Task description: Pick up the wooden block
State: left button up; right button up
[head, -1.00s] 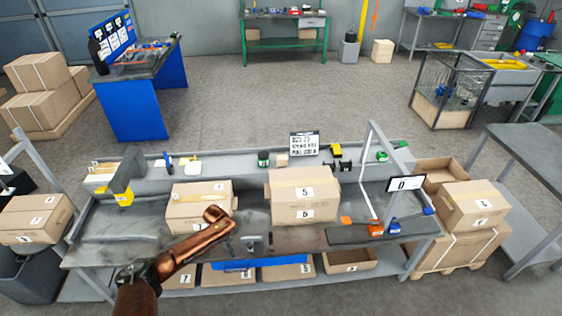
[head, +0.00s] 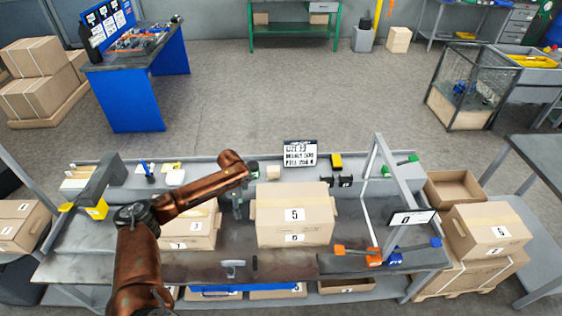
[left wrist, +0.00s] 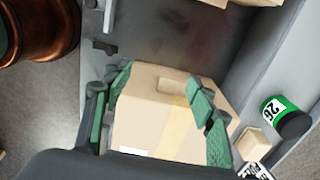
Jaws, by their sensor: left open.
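The wooden block (head: 273,172) is a small pale cube on the raised back ledge of the bench, behind the large carton marked 5 (head: 294,220). It also shows in the left wrist view (left wrist: 253,143) at the lower right, beside a green-labelled black cylinder (left wrist: 284,117). My left gripper (head: 238,204) is open and empty, left of the block and in front of it, near the carton's left side. In the left wrist view its green-padded fingers (left wrist: 160,108) spread in front of a carton, with the block beyond the right finger. My right gripper is out of view.
A display sign (head: 300,153) stands right of the block, with a yellow-and-black item (head: 337,168) beyond it. Another carton (head: 190,228) sits partly behind my left arm. A grey frame (head: 380,200) rises at the bench's right.

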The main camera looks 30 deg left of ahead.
aim_at(273, 173)
jog(key=i, duration=1.1)
